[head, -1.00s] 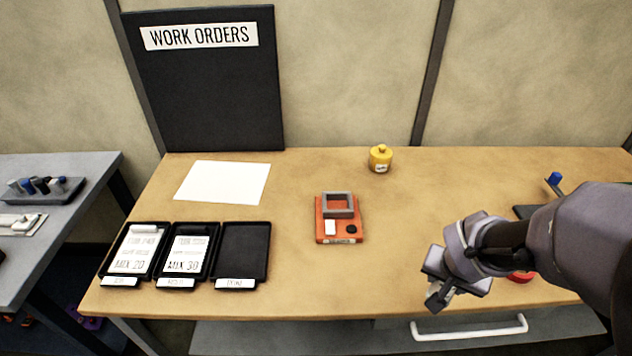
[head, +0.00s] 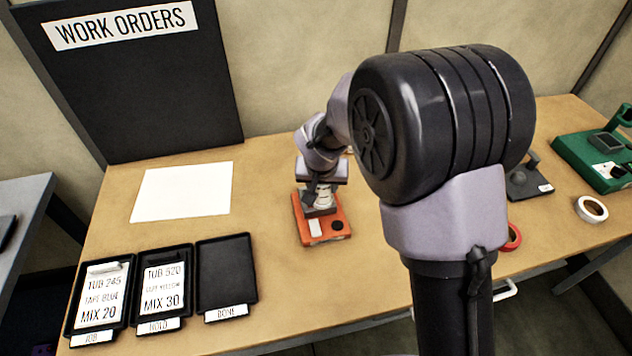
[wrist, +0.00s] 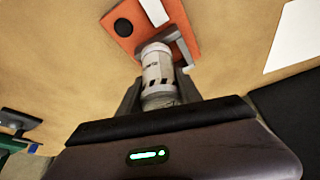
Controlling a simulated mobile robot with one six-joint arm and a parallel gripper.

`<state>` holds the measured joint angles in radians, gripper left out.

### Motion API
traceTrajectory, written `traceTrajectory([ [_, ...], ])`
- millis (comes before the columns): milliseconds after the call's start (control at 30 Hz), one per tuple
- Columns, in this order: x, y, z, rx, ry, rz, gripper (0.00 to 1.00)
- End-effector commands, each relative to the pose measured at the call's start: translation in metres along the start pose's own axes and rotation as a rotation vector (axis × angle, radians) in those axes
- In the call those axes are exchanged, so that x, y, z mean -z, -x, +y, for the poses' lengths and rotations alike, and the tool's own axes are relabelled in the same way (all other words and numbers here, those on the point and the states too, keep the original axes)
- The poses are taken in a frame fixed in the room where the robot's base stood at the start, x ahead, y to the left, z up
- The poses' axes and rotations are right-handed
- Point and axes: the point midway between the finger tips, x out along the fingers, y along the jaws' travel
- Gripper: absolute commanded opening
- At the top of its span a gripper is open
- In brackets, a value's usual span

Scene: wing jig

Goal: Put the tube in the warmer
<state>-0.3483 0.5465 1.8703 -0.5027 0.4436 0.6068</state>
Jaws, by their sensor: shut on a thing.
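My gripper (head: 308,190) is over the back of the orange warmer (head: 334,216). It is shut on a white tube (wrist: 158,72) with dark marks, which also shows pale between the fingers in the head view (head: 323,196). In the wrist view the tube's far end overlaps the grey square holder (wrist: 182,50) on the warmer. I cannot tell whether the end is inside the holder or just above it. The warmer has a white label and a black knob (head: 337,225) on its front part.
A white sheet (head: 182,191) lies left of the warmer. Three black trays stand front left; two hold order cards, and the right one (head: 226,268) is empty. A green device (head: 592,160), a white tape roll (head: 591,209) and a red roll (head: 512,237) are at right.

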Motion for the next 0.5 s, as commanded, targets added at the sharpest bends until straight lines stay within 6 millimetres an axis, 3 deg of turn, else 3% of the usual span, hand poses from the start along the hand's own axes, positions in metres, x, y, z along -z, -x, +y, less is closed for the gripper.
traceTrajectory([
  [200, 0.021, -0.013, -0.015, 0.000, 0.000, 0.000, 0.00],
  [400, 0.008, -0.045, -0.015, -0.001, 0.001, -0.002, 0.00],
  [500, 0.008, -0.046, -0.015, 0.000, 0.000, -0.001, 0.00],
])
